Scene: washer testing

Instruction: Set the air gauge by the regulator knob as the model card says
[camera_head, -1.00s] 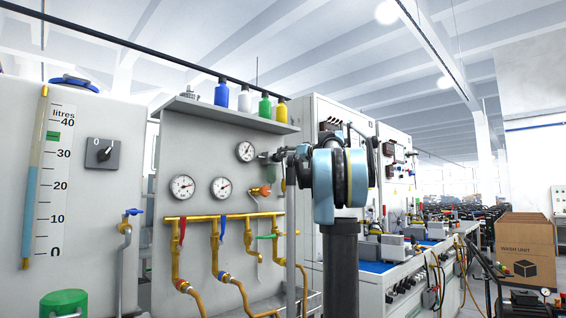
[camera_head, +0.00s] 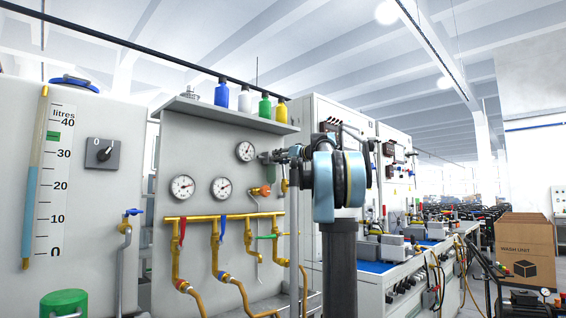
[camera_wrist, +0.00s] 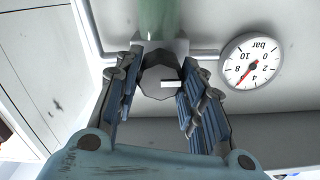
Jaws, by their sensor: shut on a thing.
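The regulator knob (camera_wrist: 158,76), dark and faceted with a white mark, sits between the fingers of my gripper (camera_wrist: 158,92) in the wrist view. My gripper is shut on it. The green bowl (camera_wrist: 163,18) of the regulator shows beyond the knob. The white air gauge (camera_wrist: 252,61), marked in bar, is right of the gripper and appears upside down; its red needle points near 6. I cannot make out a model card.
Two other gauges (camera_head: 182,187) sit lower left on the panel, above brass pipes (camera_head: 222,217) with coloured valve handles. Coloured bottles (camera_head: 221,93) stand on the shelf (camera_head: 236,114) above. A bench and a cardboard box (camera_head: 527,252) are to the right.

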